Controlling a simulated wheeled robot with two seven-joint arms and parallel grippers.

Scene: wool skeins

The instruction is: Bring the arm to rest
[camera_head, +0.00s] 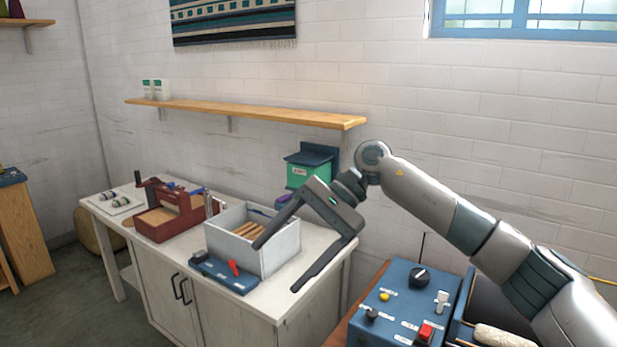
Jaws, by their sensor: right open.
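My right arm (440,205) comes in from the lower right and reaches up and left, then bends down at the wrist. My right gripper (274,268) is open and empty, with its two dark fingers spread wide and pointing down and left. It shows in front of the white worktable, with one finger across the right side of the grey box. I cannot tell how far it is from the box. My left gripper is not in view.
On the white worktable (302,300) stand a grey box (284,250) with wooden pieces, a dark red device (160,222) and a blue panel with a red lever (222,274). A blue control box (400,300) is at the lower right. A wooden shelf (240,112) runs along the wall.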

